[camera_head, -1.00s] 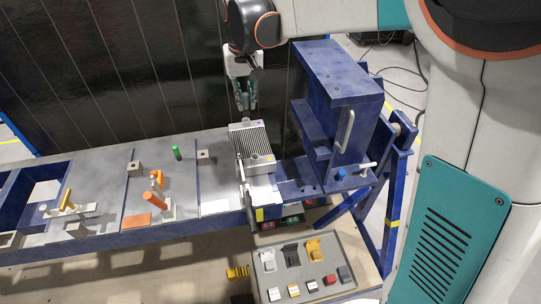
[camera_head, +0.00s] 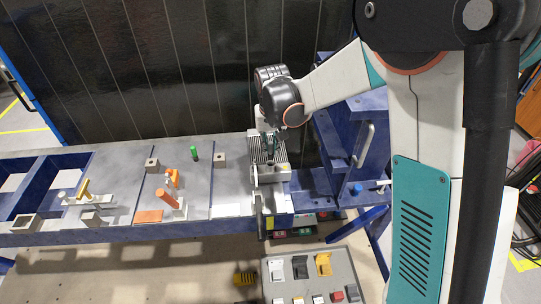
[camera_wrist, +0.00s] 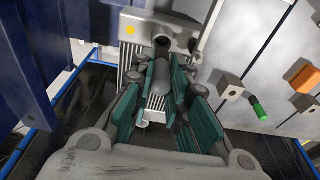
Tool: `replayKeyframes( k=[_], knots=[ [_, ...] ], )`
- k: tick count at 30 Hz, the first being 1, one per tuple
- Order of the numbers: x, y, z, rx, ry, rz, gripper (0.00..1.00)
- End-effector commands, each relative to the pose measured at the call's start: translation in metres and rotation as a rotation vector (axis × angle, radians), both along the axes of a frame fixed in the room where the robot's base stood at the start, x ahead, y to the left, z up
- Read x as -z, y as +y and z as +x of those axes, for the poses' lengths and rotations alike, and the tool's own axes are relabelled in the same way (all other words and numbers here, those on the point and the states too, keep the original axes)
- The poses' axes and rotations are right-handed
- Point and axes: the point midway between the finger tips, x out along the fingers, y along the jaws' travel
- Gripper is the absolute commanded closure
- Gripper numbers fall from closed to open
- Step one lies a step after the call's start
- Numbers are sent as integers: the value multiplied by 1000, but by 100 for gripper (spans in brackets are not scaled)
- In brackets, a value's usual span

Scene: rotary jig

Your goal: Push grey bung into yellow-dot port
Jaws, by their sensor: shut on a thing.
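My gripper (camera_wrist: 160,95) is shut, its teal pads on either side of a grey cylindrical bung (camera_wrist: 162,78) in the wrist view. The metal finned block (camera_wrist: 150,22) lies beyond the fingers, with a yellow dot (camera_wrist: 130,29) on its pale end face. The bung's far end appears close to that end face. I cannot tell whether it touches or enters a port, and the port opening is not clear. In the head view my gripper (camera_head: 271,146) is over the finned block (camera_head: 280,174), and the bung is not distinguishable there.
A blue frame (camera_head: 368,125) stands close to the right of the block. To the left, the bench carries a green peg (camera_head: 194,153), an orange cylinder (camera_head: 167,198) and small grey blocks. A grey tray (camera_head: 345,267) with several clips and small blocks is in front.

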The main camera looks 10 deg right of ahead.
Motion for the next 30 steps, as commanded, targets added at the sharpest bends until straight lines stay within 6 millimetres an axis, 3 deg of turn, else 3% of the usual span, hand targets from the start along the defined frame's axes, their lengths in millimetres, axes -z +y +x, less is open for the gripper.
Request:
replayKeyframes(
  k=[7,13,25,26,27,30],
  knots=[
    [17,0,0,0,0,0,100],
    [43,0,0,0,0,0,100],
    [49,0,0,0,0,0,100],
    [48,0,0,0,0,0,78],
    [48,0,0,0,0,0,69],
    [47,0,0,0,0,0,64]
  ],
)
